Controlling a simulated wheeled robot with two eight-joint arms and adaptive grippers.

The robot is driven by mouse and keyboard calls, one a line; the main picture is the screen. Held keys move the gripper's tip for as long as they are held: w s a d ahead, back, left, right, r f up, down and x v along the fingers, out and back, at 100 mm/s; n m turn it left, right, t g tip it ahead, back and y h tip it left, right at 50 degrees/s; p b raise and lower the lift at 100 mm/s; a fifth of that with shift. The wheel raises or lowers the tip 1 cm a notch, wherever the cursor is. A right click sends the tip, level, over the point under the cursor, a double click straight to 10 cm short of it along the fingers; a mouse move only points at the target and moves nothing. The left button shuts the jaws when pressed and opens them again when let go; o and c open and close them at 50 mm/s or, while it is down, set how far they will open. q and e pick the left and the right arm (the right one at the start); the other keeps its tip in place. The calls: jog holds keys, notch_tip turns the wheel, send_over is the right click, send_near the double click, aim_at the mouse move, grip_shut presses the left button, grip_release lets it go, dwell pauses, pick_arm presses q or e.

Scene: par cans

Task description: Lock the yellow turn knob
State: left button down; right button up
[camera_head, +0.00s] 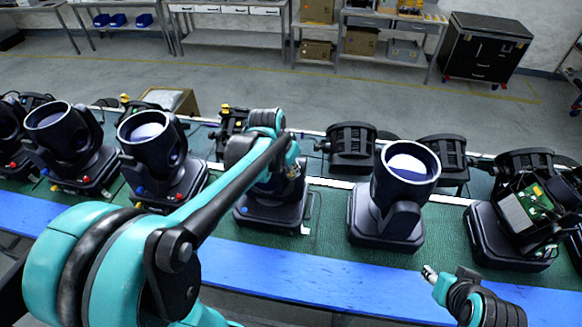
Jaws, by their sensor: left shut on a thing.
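A black par can (268,213) stands on the green bench top in the middle, and most of its head is behind my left arm. My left gripper (289,168) is at this head, shut on a part of it. The fingertips and the held part are hidden by my arm. I cannot make out the yellow turn knob on this par can. My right gripper (431,274) is low at the right, over the blue front edge and apart from the par cans. It is too small to tell open from shut.
Par cans stand to the left (157,160) and right (395,200) on the green bench (332,215) with its blue edge (330,283). An opened unit with a circuit board (535,205) is at far right. More black units (352,147) stand behind.

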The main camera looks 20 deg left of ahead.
pick_arm(q)
jog(key=n, duration=0.1)
jog(key=n+y, duration=0.1)
jog(key=n, duration=0.1)
jog(key=n+b, duration=0.1)
jog(key=shift+d+n+y, duration=0.25)
jog(key=shift+n+y, duration=0.05)
jog(key=shift+y, duration=0.1)
jog(key=n, duration=0.1)
jog(key=n+y, duration=0.1)
jog(key=n, duration=0.1)
jog(key=shift+w+d+n+g+b, duration=0.1)
jog(key=shift+d+n+g+b, duration=0.05)
jog(key=shift+n+g+b, duration=0.2)
jog(key=n+g+y, duration=0.1)
jog(key=n, duration=0.2)
jog(key=shift+w+d+n+b, duration=0.1)
jog(key=shift+n+b, duration=0.15)
jog(key=shift+b, duration=0.15)
jog(key=shift+w+n+g+y+b, duration=0.1)
jog(key=shift+n+g+y+b, duration=0.35)
jog(key=shift+n, duration=1.35)
jog(key=c, duration=1.7)
grip_release()
jog(key=shift+d, duration=0.1)
